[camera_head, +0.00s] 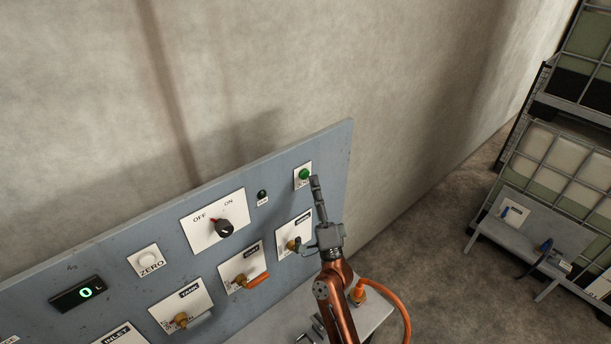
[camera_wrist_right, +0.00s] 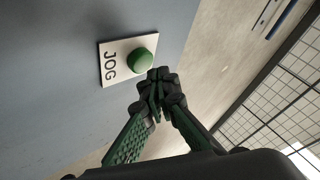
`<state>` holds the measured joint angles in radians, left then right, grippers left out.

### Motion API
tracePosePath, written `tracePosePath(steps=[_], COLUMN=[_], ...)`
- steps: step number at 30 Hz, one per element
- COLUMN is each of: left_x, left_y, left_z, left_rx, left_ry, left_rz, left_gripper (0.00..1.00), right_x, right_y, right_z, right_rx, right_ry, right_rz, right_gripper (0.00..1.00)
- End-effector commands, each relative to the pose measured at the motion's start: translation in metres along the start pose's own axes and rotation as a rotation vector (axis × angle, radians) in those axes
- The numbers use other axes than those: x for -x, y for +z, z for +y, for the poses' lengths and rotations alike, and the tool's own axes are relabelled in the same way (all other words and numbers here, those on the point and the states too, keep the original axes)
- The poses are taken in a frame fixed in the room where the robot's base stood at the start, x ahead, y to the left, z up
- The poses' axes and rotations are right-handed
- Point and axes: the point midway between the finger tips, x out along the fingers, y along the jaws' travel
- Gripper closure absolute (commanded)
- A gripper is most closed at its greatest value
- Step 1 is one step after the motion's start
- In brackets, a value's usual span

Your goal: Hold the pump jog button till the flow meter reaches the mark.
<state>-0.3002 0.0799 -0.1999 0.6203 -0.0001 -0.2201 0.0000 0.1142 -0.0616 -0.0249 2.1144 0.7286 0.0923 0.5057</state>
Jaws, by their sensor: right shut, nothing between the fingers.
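The green jog button (camera_head: 304,174) sits on a white plate near the top right of the grey-blue panel (camera_head: 331,160). In the right wrist view the green button (camera_wrist_right: 141,61) stands beside the word JOG. My right gripper (camera_head: 315,181) is shut and empty, its fingertips close to the button's lower right. In the right wrist view its tips (camera_wrist_right: 160,77) lie just beside the button; whether they touch it I cannot tell. The flow meter display (camera_head: 86,293) reads 0 L at the panel's lower left. My left gripper is out of view.
The panel also carries a rotary OFF/ON switch (camera_head: 224,229), a ZERO button (camera_head: 149,260), a small dark green lamp (camera_head: 262,194) and several valves. An orange hose (camera_head: 397,308) curves near my right arm. A low bench (camera_head: 533,246) stands at right before caged tanks.

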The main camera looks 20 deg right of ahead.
Motion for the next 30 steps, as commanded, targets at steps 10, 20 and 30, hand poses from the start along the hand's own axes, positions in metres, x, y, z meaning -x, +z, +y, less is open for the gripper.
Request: tracePosePath(steps=[10,20,30], left_x=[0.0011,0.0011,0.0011], left_y=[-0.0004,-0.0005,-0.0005], left_z=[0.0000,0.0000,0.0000], left_rx=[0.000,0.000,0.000], left_ry=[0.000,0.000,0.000], left_rz=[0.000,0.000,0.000], left_gripper=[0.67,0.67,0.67], right_x=[-0.0053,-0.0062,-0.0078], right_y=[0.0034,0.0043,0.0056], right_z=[0.0025,0.0041,0.0056], right_rx=[0.000,0.000,0.000], right_ry=[-0.001,0.000,0.000], right_rz=[0.000,0.000,0.000], right_gripper=[1.00,1.00,1.00])
